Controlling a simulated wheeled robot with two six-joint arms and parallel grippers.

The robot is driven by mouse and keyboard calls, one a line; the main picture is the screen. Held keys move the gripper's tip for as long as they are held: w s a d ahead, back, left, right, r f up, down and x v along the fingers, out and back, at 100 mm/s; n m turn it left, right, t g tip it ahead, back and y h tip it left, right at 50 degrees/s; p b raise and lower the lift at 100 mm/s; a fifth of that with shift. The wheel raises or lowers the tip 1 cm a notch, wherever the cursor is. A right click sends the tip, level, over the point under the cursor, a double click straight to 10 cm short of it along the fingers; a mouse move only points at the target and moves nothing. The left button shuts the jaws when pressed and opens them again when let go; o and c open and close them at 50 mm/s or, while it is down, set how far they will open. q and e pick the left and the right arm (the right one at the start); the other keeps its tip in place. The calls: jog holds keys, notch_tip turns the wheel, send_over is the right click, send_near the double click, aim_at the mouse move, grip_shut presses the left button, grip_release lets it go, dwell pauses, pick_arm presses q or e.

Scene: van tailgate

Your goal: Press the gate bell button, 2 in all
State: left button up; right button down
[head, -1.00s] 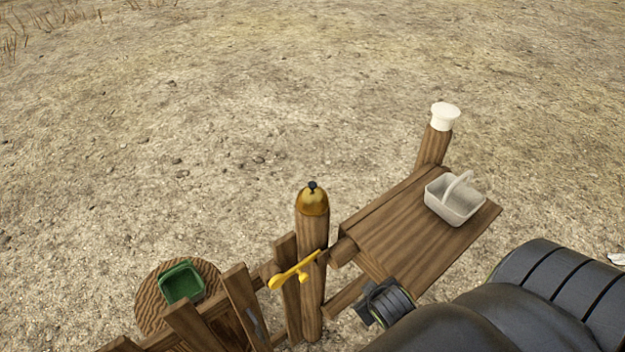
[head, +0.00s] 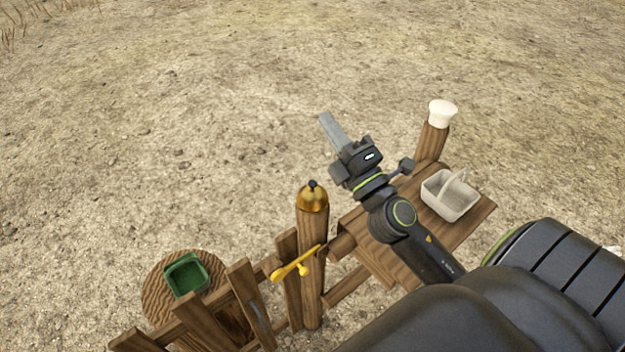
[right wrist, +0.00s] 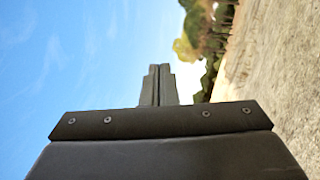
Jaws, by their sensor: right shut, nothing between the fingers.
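The gate bell (head: 312,198) is a brass dome with a small dark button (head: 312,184) on top. It sits on top of a wooden post in the head view. My right gripper (head: 327,120) is shut and empty, raised in front of the open ground, above and slightly right of the bell in the picture, apart from it. In the right wrist view its closed fingers (right wrist: 158,84) point toward sky and trees, and the bell does not show there. My left gripper is not in view.
A yellow latch (head: 292,266) is on the wooden gate (head: 243,290) below the bell. A green container (head: 186,273) stands on a round wooden top at left. A white basket (head: 450,194) sits on a wooden shelf (head: 352,222); a white cap (head: 441,113) tops the post behind.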

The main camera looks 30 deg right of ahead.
jog(key=a+r+n+g+y, duration=0.3)
jog(key=a+n+y, duration=0.4)
jog(key=n+y, duration=0.55)
jog(key=n+g+h, duration=1)
jog(key=n+g, duration=0.1)
jog(key=n, duration=0.5)
send_over(312, 186)
jog(key=d, duration=0.1)
notch_tip(312, 186, down, 12)
jog(key=shift+s+d, duration=0.1)
jog(key=shift+s, duration=0.05)
jog(key=shift+f, duration=0.15)
notch_tip(312, 186, down, 8)
jog(key=b, duration=0.5)
jog(key=shift+f+b, duration=0.1)
jog(key=shift+b, duration=0.2)
jog(key=shift+f+b, duration=0.25)
jog(key=shift+b, duration=0.1)
